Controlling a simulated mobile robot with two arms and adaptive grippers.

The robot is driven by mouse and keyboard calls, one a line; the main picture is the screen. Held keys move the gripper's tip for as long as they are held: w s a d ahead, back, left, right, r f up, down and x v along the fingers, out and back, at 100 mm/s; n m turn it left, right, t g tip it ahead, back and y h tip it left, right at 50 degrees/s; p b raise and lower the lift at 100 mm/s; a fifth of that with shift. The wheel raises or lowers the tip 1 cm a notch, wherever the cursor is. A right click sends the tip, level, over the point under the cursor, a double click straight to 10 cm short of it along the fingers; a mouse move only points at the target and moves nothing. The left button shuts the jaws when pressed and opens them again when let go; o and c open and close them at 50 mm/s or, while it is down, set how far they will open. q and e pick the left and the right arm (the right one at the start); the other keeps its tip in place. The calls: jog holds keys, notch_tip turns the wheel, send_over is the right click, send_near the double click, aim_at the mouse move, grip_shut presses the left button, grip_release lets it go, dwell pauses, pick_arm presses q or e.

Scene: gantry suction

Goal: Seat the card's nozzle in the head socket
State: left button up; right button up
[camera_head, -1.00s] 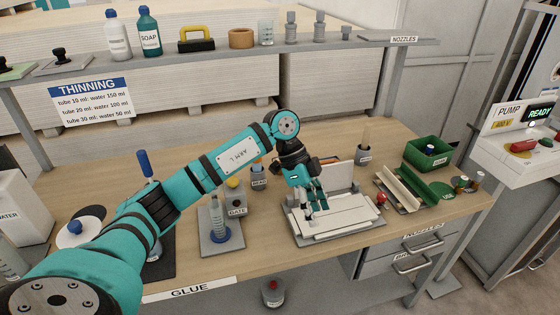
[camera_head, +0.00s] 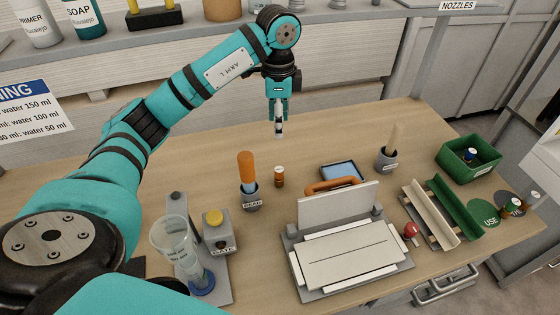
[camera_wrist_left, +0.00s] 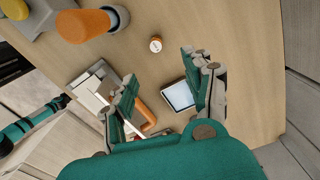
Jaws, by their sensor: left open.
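A nozzles label (camera_head: 458,5) is on the shelf at the upper right, and grey nozzle-like parts at the top are cut off. I cannot tell a card, its nozzle or the head socket apart from the other things. My right gripper is not in view.
A grey fixture (camera_head: 290,252) holds a white plate (camera_head: 350,252) and an upright panel (camera_head: 340,207) with an orange handle (camera_head: 332,185). Around it are a tablet (camera_head: 342,171), a grey cup (camera_head: 386,158), a green bin (camera_head: 470,172), rails (camera_head: 430,212) and a gate box (camera_head: 219,237). The back table is clear.

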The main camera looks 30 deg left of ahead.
pick_arm(q)
jog(key=p, duration=0.1)
send_near(279, 169)
jog(key=shift+s+d, duration=0.1)
jog(key=shift+s, duration=0.15)
notch_tip(279, 169, down, 4)
jog(key=shift+w+r+p, duration=0.15)
jog(key=shift+r+p, duration=0.1)
jog(key=shift+p, duration=0.35)
notch_tip(279, 169, down, 2)
jog(key=shift+f, duration=0.1)
jog(key=shift+f+p, duration=0.3)
jog(key=shift+p, duration=0.2)
notch_tip(279, 169, down, 4)
jog(key=shift+r+p, duration=0.15)
jog(key=shift+p, duration=0.6)
jog(key=shift+f, duration=0.4)
grip_shut()
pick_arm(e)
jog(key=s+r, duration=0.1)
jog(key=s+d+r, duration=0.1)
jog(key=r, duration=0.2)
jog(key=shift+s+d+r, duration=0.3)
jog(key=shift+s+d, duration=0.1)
